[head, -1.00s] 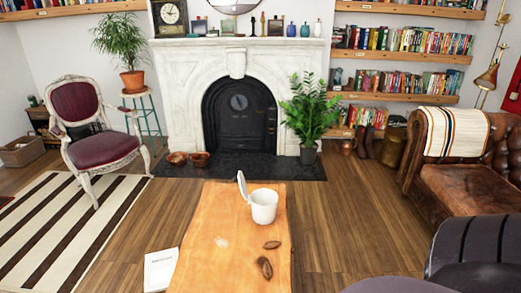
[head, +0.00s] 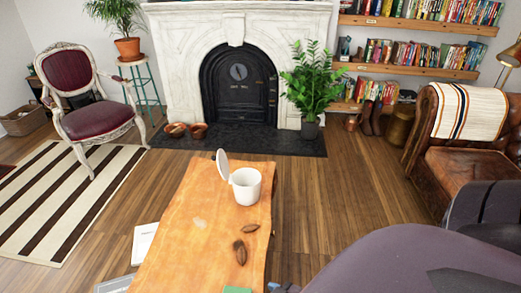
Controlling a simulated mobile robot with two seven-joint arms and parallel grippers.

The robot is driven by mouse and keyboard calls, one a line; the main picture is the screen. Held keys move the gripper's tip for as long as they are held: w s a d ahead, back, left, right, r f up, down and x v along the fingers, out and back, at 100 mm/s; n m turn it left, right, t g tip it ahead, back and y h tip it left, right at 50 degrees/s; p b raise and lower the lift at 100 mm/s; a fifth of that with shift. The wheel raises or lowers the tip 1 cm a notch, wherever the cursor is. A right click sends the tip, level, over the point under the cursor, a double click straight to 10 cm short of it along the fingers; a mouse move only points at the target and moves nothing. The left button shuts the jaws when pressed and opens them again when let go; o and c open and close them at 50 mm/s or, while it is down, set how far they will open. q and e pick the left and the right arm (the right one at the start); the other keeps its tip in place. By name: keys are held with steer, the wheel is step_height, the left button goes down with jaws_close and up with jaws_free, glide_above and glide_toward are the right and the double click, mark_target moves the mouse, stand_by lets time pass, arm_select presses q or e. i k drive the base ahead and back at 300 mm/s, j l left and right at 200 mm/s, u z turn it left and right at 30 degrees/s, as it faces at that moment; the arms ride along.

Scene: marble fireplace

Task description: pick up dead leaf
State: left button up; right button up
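Two brown, curled dead leaves lie on the wooden table: one dead leaf (head: 250,228) near the right edge, and a second dead leaf (head: 240,252) just in front and to its left. The long orange-brown wooden table (head: 180,245) runs toward the fireplace. A white bin (head: 245,188) stands upright on it behind the leaves, with its round lid raised at the left. Neither of my grippers shows in the head view.
A large rounded purple-grey shape (head: 400,265) covers the lower right and hides what lies behind it. A white booklet (head: 145,243) lies left of the table. A green item (head: 237,289) shows at the bottom edge. Wood floor (head: 340,200) is bare right of the table.

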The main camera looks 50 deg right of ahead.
mark_target(251, 227)
steer(key=l, duration=0.55)
steer(key=k+l, duration=0.15)
steer(key=l, duration=0.9)
steer(key=k, duration=0.05)
